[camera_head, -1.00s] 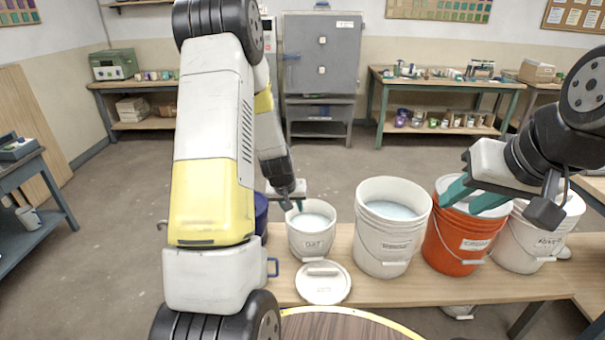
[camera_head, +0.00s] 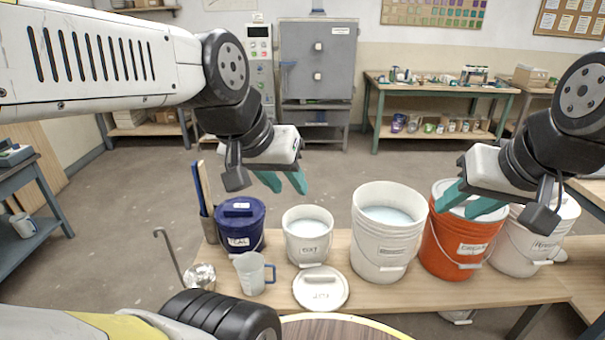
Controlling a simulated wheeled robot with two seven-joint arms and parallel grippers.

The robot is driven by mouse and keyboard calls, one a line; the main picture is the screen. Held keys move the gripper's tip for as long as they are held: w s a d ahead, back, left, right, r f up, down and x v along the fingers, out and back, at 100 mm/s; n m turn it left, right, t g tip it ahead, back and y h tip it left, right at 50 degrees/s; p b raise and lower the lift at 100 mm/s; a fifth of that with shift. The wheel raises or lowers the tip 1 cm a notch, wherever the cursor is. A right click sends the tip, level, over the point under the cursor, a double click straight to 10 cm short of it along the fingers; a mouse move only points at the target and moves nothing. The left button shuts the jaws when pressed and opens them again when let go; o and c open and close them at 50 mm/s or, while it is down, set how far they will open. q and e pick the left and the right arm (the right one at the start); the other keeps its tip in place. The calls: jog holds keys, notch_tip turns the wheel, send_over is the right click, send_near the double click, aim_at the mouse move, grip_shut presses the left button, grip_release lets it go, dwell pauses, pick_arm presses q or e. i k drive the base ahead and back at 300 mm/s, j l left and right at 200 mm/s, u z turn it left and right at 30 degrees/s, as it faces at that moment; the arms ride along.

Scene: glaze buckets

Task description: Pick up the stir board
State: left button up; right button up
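Two long upright pieces stand in a dark holder (camera_head: 209,228) at the left end of the bench: a blue one (camera_head: 198,188) and a light wooden one (camera_head: 205,184). They look like stirring boards; I cannot tell which is the stir board. My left gripper (camera_head: 283,183) is open and empty, to the right of them, above and behind the small white bucket (camera_head: 307,243). My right gripper (camera_head: 468,201) is open and empty in front of the orange bucket's (camera_head: 456,245) top.
A blue lidded bucket (camera_head: 240,226), clear jug (camera_head: 250,275), ladle (camera_head: 172,252) and white lid (camera_head: 320,289) crowd the bench's (camera_head: 400,291) left half. A large white bucket (camera_head: 385,238) stands mid-bench, another white bucket (camera_head: 527,247) at right.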

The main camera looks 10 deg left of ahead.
aim_at(195, 176)
jog(key=u, duration=1.35)
